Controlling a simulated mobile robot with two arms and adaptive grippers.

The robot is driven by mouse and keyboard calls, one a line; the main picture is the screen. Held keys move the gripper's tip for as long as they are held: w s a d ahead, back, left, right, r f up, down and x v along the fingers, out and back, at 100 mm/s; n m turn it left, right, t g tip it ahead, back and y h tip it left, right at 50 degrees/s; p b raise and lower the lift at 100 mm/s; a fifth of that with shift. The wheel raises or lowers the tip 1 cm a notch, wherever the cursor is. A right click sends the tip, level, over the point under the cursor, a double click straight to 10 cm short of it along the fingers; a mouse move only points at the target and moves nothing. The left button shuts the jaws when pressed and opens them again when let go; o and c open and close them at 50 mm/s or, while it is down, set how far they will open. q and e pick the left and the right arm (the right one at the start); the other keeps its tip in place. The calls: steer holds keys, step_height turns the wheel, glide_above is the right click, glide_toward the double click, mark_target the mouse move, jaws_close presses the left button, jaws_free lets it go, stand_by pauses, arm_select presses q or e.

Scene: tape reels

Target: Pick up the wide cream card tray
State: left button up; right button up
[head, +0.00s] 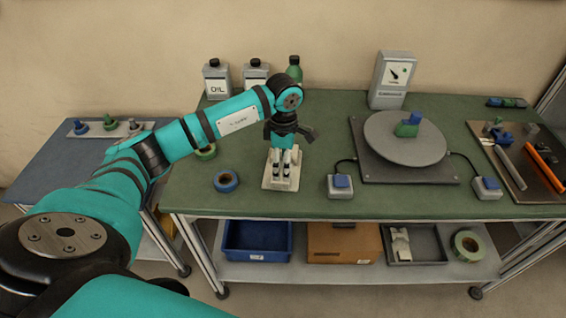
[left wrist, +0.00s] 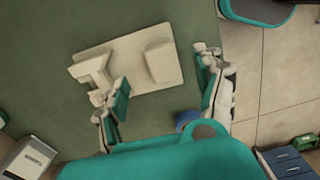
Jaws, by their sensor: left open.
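The wide cream card tray (head: 270,183) lies on the green bench top, left of the bench's middle. In the left wrist view its flat base (left wrist: 133,80) carries a raised block and a T-shaped upright. My left gripper (head: 281,178) points down over the tray with its fingers apart. In the left wrist view, my left gripper (left wrist: 163,92) has one finger overlapping the T-shaped part and the other beyond the base's right end. Nothing is seen held. In the head view the gripper hides much of the tray, and contact cannot be told. My right gripper is out of view.
A blue tape reel (head: 226,181) lies close left of the tray, and a green reel (head: 205,152) lies behind it. A blue-topped switch box (head: 341,186) and a round turntable (head: 405,138) stand to the right. White oil cans (head: 216,80) stand at the back.

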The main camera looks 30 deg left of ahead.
arm_select(q)
steer(key=f, duration=0.1)
steer(key=f+p, duration=0.1)
steer(key=f, duration=0.1)
steer(key=f+p, duration=0.1)
steer(key=f, duration=0.1)
steer(key=shift+s+a+f, duration=0.2)
steer(key=shift+s+a, duration=0.1)
steer(key=shift+s, duration=0.05)
steer(key=shift+f, duration=0.25)
steer(key=c, duration=1.4)
